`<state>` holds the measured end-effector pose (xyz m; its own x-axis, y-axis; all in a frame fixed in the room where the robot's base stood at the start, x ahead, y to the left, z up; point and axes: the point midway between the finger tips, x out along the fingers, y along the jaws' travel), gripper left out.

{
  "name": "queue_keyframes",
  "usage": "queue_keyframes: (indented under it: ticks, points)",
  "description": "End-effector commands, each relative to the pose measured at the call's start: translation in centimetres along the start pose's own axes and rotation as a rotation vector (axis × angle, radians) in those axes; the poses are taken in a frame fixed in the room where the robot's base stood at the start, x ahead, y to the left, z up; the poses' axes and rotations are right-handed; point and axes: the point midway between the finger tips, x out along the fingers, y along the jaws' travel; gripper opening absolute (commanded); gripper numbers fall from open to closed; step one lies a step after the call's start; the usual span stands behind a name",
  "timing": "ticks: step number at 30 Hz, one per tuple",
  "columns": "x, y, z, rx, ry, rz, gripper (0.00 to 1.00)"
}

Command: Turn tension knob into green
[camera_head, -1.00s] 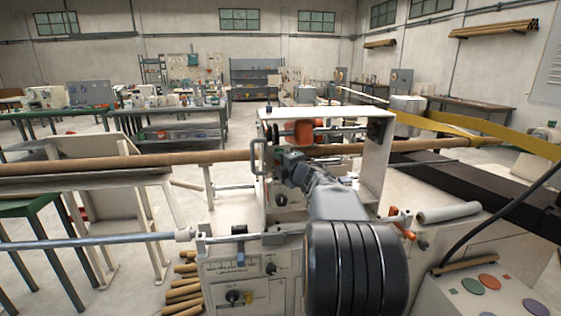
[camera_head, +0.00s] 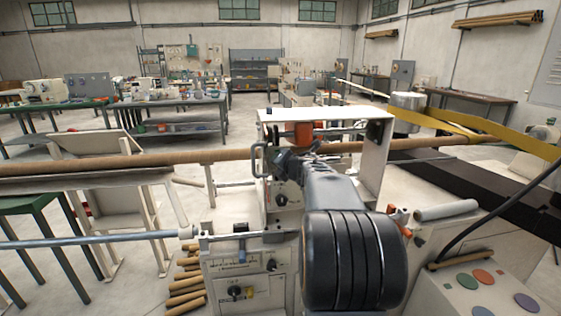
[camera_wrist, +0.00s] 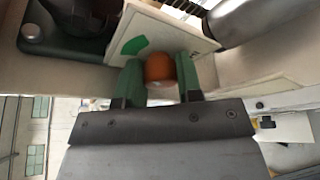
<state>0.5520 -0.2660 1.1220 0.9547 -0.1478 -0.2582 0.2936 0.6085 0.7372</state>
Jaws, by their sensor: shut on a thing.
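In the wrist view, the green fingers of my gripper (camera_wrist: 160,82) stand on both sides of a round orange knob (camera_wrist: 159,67); I take it to be the tension knob. My gripper is shut on it. A pale panel (camera_wrist: 193,37) lies just behind the knob. A green patch (camera_wrist: 134,45) is on that panel, up and left of the knob. In the head view, my gripper is mostly hidden by my own wrist and forearm, at the open white frame (camera_head: 375,165) of the winder. The knob cannot be made out there.
A long brown tube (camera_head: 120,160) runs across behind my arm. Yellow belts (camera_head: 490,128) stretch at the right. A panel with coloured buttons (camera_head: 482,277) stands at front right. A metal rod (camera_head: 95,240) extends left. The winder's frame closely surrounds my wrist.

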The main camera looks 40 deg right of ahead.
Motion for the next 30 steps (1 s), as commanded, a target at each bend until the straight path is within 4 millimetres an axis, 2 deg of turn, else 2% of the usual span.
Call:
queue_keyframes:
  ticks: [17, 18, 25, 30]
  points:
    - [0.03, -0.12, -0.09, -0.026, 0.001, -0.013, 0.1]
    - [0.03, -0.12, -0.09, -0.026, 0.001, -0.013, 0.35]
    - [0.02, -0.07, -0.05, -0.026, 0.001, -0.012, 0.57]
    - [0.02, -0.04, -0.04, -0.026, 0.0, -0.012, 0.59]
